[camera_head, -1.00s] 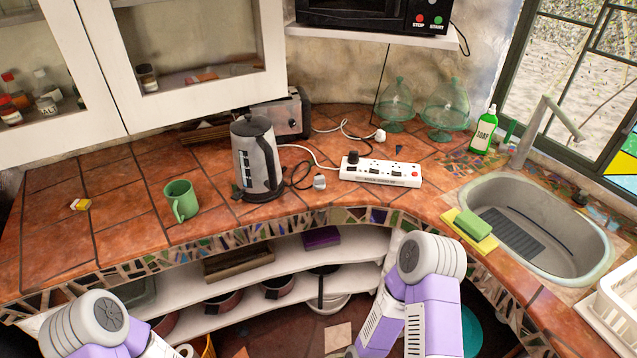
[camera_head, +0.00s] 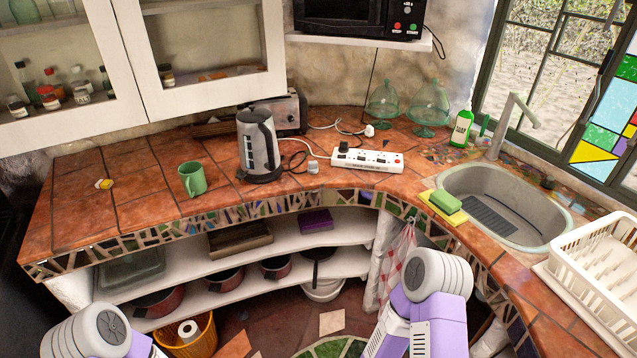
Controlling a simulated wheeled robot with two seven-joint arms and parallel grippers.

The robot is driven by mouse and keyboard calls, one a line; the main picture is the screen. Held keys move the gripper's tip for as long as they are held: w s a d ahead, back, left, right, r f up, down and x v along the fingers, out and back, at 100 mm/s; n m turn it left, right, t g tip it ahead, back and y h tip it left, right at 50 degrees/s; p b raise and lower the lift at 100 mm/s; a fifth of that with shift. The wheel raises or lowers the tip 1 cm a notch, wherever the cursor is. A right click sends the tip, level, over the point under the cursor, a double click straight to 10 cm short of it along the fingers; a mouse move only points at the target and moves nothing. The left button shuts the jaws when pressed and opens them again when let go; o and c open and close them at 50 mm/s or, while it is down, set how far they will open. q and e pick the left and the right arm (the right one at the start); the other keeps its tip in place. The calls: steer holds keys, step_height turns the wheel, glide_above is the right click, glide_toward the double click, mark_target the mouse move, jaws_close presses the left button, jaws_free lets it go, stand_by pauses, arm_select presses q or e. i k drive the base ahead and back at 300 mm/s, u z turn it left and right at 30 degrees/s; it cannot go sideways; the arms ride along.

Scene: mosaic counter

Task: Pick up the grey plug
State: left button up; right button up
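A small grey plug (camera_head: 313,167) lies on the tiled counter between the kettle and the power strip, with a dark cord running from it toward the kettle. The white power strip (camera_head: 367,159) lies just right of it, with a black plug (camera_head: 343,147) in its left end. A white plug (camera_head: 369,130) lies behind the strip. Only purple and grey links of my two arms show along the bottom edge. Both grippers are out of view, so nothing is seen at the grey plug.
A kettle (camera_head: 258,146) and a green mug (camera_head: 192,180) stand left of the plug. Glass jars (camera_head: 428,105) stand behind the strip. A sponge (camera_head: 444,200), sink (camera_head: 475,180) and dish rack (camera_head: 598,255) are at right. The counter's front edge curves before the plug.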

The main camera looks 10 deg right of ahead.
mark_target(313, 169)
steer(key=z, duration=0.35)
steer(key=i, duration=1.35)
steer(key=u, duration=0.7)
